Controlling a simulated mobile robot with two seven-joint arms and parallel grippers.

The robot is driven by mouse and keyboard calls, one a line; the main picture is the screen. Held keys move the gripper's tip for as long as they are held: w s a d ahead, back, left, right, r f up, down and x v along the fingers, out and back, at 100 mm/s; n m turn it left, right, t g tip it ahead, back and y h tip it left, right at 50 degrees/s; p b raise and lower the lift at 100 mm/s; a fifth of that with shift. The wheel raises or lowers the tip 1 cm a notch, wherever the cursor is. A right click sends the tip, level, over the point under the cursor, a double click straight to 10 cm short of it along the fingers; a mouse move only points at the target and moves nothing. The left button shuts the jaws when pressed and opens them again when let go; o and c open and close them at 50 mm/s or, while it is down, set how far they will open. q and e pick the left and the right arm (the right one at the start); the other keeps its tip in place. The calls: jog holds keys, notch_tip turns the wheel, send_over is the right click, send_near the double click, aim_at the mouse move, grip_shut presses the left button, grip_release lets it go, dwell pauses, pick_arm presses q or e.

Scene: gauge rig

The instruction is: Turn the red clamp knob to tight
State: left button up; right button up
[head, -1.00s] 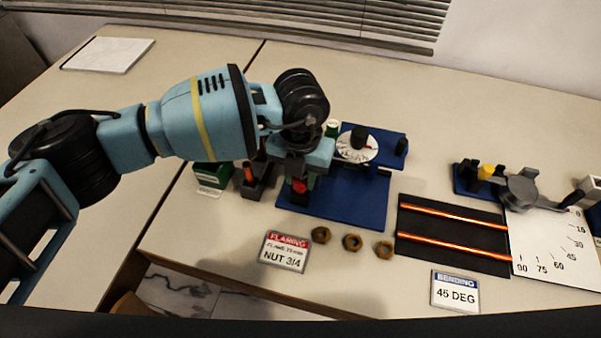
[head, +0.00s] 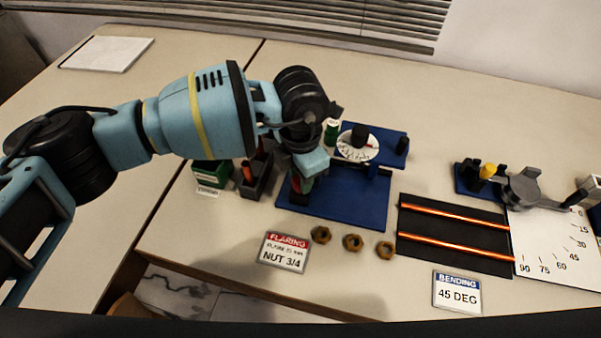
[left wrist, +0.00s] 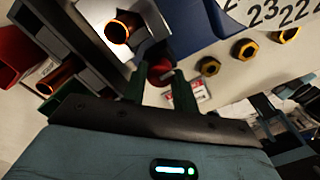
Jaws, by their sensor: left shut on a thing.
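The red clamp knob (left wrist: 160,70) sits between the fingertips of my left gripper (left wrist: 159,83) in the left wrist view, and the jaws are shut on it. In the head view the left gripper (head: 303,180) reaches down over the left part of the blue flaring rig (head: 350,208), and the knob is mostly hidden behind its fingers. The knob's marking cannot be read. My right gripper is in neither view.
A white dial (head: 358,148) with a black knob stands on the rig's back. Several brass nuts (head: 352,242) and a red flaring card (head: 284,251) lie in front. A green box (head: 211,173) stands left. Copper tubes (head: 455,242) lie on a black mat to the right.

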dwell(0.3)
pick_arm(q)
jog(key=o, duration=0.7)
jog(key=shift+r, duration=3.95)
